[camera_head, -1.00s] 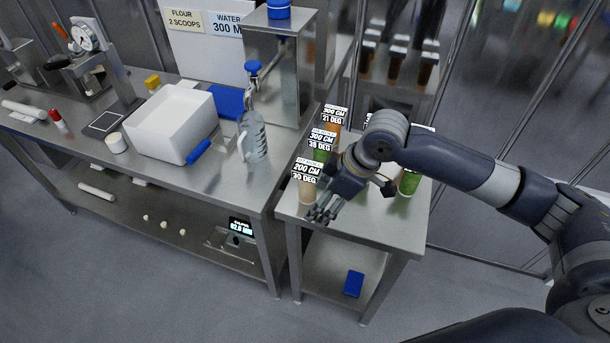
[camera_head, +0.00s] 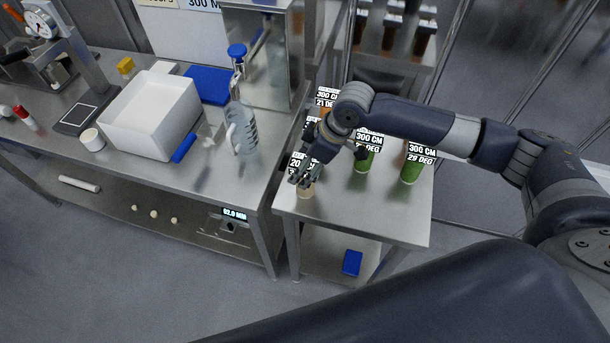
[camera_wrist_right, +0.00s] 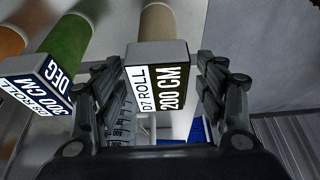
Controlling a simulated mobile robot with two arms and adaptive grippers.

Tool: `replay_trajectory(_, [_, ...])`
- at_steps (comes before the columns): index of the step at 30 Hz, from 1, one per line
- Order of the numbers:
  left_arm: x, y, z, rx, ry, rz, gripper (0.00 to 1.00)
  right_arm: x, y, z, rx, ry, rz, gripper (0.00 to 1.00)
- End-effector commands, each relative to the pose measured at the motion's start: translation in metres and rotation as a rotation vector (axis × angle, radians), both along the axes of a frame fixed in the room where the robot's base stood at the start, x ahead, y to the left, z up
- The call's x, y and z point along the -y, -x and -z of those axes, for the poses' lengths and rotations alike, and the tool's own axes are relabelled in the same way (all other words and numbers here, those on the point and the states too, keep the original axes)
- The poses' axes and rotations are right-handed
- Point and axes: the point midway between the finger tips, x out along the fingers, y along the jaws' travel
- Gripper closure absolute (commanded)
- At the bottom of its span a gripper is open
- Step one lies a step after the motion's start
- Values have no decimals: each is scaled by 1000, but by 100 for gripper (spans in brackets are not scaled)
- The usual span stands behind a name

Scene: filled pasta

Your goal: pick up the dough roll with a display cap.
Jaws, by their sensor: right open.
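A beige dough roll (camera_head: 307,190) stands upright at the near left corner of the small steel table. In the right wrist view the beige roll (camera_wrist_right: 159,22) carries a cap (camera_wrist_right: 158,75) marked "ROLL" and "200 CM". My right gripper (camera_head: 300,179) is at the top of this roll and partly covers its label. In the wrist view my right gripper's fingers (camera_wrist_right: 158,66) are open, one on each side of the cap. I cannot tell whether they touch it. My left gripper is in neither current view.
Green rolls (camera_head: 411,171) with labelled caps stand farther right on the small table (camera_head: 380,222); an orange roll stands behind. A green roll (camera_wrist_right: 68,40) is close left in the wrist view. A glass bottle (camera_head: 240,128) and white bin (camera_head: 150,115) stand on the left bench.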

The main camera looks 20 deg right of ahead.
Motion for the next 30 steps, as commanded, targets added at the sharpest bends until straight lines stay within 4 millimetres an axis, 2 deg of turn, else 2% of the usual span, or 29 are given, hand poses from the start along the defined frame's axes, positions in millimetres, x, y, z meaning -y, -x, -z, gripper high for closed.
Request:
replay_trajectory(1, [1, -9, -8, 13, 1, 0, 19, -3, -1, 4, -4, 1, -1, 34])
replay_trajectory(6, [3, -42, -19, 63, 7, 1, 19, -10, -7, 26, -3, 0, -1, 34])
replay_trajectory(9, [4, -51, -22, 76, 8, 1, 19, -13, -9, 34, -2, 0, -2, 34])
replay_trajectory(13, [3, -46, -21, 68, 7, 1, 19, -13, -10, 39, 0, 1, -1, 34])
replay_trajectory(18, [2, -30, -20, 44, 5, 0, 19, -13, -10, 39, 0, 1, -1, 34])
replay_trajectory(25, [1, -21, -19, 30, 3, 0, 19, -13, -10, 39, -1, 1, -1, 86])
replay_trajectory(26, [1, -22, -19, 31, 3, 0, 19, -13, -10, 39, -1, 1, -1, 89])
replay_trajectory(30, [1, -24, -19, 35, 3, -1, 19, -14, -10, 38, 0, 0, -1, 90])
